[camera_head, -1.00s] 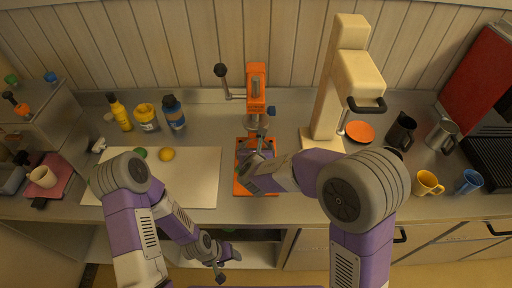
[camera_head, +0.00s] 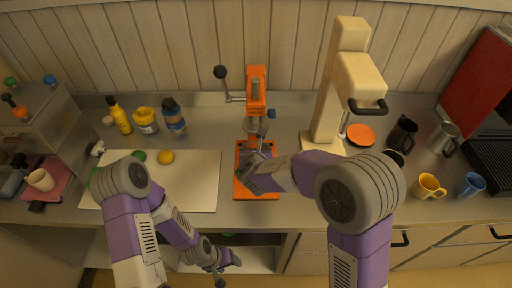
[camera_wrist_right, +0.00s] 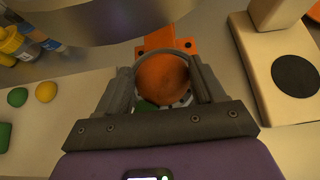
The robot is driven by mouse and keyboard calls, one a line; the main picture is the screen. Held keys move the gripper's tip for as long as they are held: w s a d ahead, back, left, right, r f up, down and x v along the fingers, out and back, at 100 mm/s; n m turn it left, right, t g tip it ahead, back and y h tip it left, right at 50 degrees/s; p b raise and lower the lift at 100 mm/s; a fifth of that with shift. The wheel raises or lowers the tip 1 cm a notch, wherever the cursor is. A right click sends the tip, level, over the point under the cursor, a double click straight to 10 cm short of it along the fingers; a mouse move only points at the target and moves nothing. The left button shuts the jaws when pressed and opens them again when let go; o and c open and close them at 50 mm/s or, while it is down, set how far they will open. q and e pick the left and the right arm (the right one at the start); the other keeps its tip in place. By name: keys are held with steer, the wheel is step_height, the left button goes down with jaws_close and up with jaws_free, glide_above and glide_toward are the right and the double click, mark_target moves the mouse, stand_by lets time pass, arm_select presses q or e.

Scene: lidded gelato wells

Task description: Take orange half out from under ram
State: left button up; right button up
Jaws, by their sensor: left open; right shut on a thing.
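The orange juice press (camera_head: 256,85) stands at the back middle of the counter, its ram (camera_head: 254,126) over the orange base plate (camera_head: 262,193). My right gripper (camera_head: 250,165) is at the press, just below the ram. In the right wrist view, my right gripper (camera_wrist_right: 162,72) is shut on the orange half (camera_wrist_right: 162,78), with one finger on each side. The ram's large grey underside (camera_wrist_right: 110,15) fills the top of that view. The orange half is hidden in the head view. My left gripper (camera_head: 226,264) is open and empty, low in front of the counter.
A white board (camera_head: 200,185) lies left of the press, with a lemon (camera_head: 166,157) and green fruit (camera_head: 138,156). A tall beige machine (camera_head: 345,85) stands close on the right. Bottles (camera_head: 120,115) stand at the back left, mugs (camera_head: 428,186) at the right.

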steer(key=shift+r, duration=0.15)
steer(key=shift+r+p, duration=0.5)
steer(key=shift+r, duration=0.2)
steer(key=shift+s, duration=0.6)
steer(key=s+b, duration=0.2)
steer(key=s, duration=0.8)
steer(key=shift+s+b, duration=0.35)
steer(key=shift+s, duration=0.05)
